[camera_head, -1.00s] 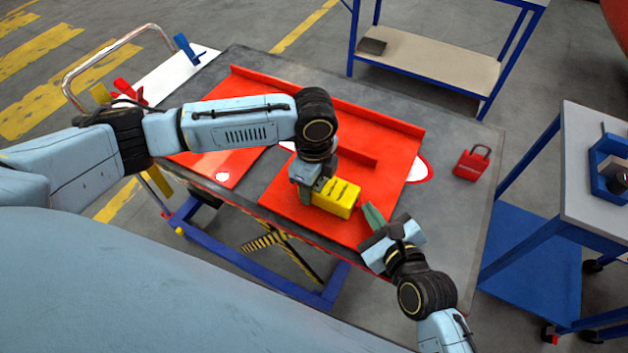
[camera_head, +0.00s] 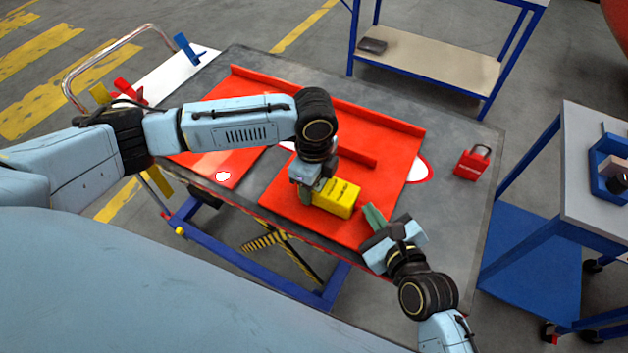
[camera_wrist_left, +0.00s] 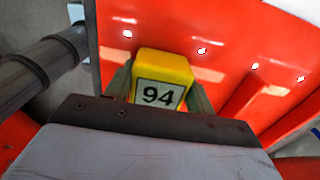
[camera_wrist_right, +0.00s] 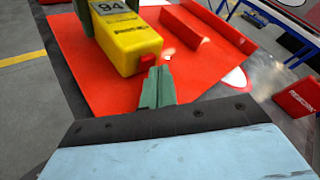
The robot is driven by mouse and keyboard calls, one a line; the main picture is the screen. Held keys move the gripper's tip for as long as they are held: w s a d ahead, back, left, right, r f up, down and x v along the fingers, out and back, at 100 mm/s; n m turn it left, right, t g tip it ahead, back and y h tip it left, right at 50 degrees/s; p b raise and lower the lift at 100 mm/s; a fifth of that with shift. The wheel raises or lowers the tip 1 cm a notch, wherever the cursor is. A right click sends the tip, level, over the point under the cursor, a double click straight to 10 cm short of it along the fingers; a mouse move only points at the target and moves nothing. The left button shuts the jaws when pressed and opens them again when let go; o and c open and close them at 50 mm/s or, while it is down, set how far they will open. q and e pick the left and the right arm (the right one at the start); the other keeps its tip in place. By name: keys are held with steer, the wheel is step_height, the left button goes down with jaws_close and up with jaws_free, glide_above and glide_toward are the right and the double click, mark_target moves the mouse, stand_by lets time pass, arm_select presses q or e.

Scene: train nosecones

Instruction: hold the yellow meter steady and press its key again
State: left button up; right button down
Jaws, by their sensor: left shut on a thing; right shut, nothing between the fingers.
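The yellow meter (camera_head: 337,197) is over the red tray on the table. My left gripper (camera_head: 310,190) is shut on the meter, with a finger on each side of it in the left wrist view (camera_wrist_left: 160,85). The meter's display reads 94 there. My right gripper (camera_head: 374,214) is shut and empty, just right of the meter. In the right wrist view its closed fingertips (camera_wrist_right: 157,80) are close to the red key (camera_wrist_right: 147,62) on the meter's end face. I cannot tell whether they touch the key.
The red tray (camera_head: 400,160) has a raised back edge and a low inner rib (camera_head: 352,153). A blue-framed cart (camera_head: 590,150) is further right.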

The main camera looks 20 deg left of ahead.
arm_select(q)
steer(key=shift+s+f, duration=0.2)
arm_select(e)
steer(key=shift+d, duration=0.35)
steer(key=shift+s+d, duration=0.15)
steer(key=shift+d, duration=1.35)
steer(key=shift+s+d, duration=0.1)
steer(key=shift+d, duration=1.4)
arm_select(q)
steer(key=o, duration=1.3)
steer(key=shift+w, duration=0.15)
steer(key=shift+r, duration=0.1)
steer(key=shift+r, duration=0.1)
step_height(320, 180, up, 12)
steer(key=shift+f, duration=0.1)
